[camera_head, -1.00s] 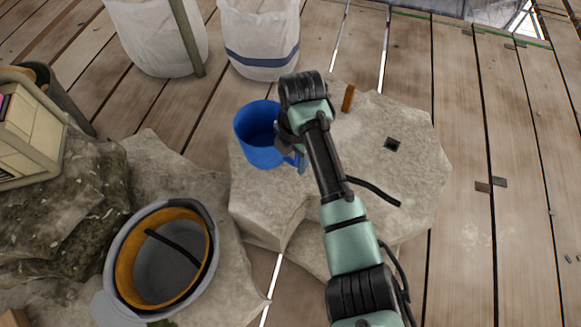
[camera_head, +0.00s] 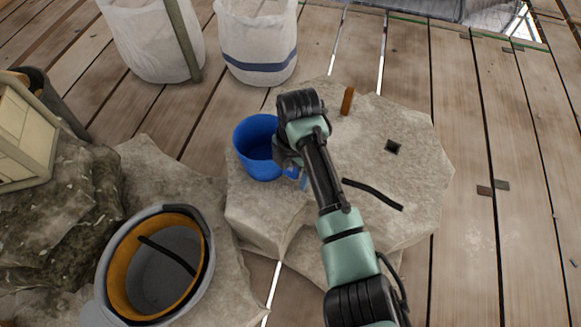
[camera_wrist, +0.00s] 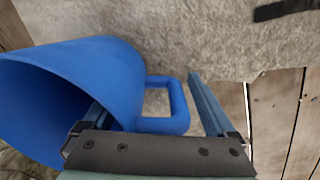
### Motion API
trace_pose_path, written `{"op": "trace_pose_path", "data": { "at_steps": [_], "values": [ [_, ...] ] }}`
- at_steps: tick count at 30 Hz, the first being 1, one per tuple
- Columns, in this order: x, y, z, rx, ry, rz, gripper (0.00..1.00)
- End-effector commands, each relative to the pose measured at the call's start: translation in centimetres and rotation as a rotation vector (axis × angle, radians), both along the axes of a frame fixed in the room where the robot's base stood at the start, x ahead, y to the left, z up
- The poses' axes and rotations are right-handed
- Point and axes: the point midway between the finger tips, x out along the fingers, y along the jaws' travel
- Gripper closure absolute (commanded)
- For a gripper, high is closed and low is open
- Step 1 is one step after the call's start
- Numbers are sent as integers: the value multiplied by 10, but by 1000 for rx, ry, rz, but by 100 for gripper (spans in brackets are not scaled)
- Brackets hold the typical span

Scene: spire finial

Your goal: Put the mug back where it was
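The blue mug (camera_head: 256,163) is at the left part of the pale stone block (camera_head: 420,180), with its handle towards my gripper. It appears upright on the stone, though its base contact is hard to see. My gripper (camera_wrist: 150,105) is open at the mug's handle side. In the wrist view, the mug (camera_wrist: 110,65) fills the left, and its handle (camera_wrist: 178,105) lies between my spread fingers. The left finger is partly hidden by the mug's wall and seems to reach into its opening. The right finger stands just outside the handle, with a gap beside it.
White sacks (camera_head: 257,45) stand behind. The stone also bears a small brown block (camera_head: 347,101), a dark square (camera_head: 393,147) and a black strip (camera_head: 372,194). The stone's right side is mostly clear.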

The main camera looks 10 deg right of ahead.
Motion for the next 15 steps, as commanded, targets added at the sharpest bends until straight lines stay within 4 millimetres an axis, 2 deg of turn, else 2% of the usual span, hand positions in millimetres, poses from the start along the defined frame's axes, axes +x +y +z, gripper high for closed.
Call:
{"op": "trace_pose_path", "data": {
  "at_steps": [8,11,15],
  "values": [
    [1,0,4,0,-2,0,9],
    [0,0,16,0,-2,0,9],
    [-1,-2,43,0,-3,0,9]
  ]
}}
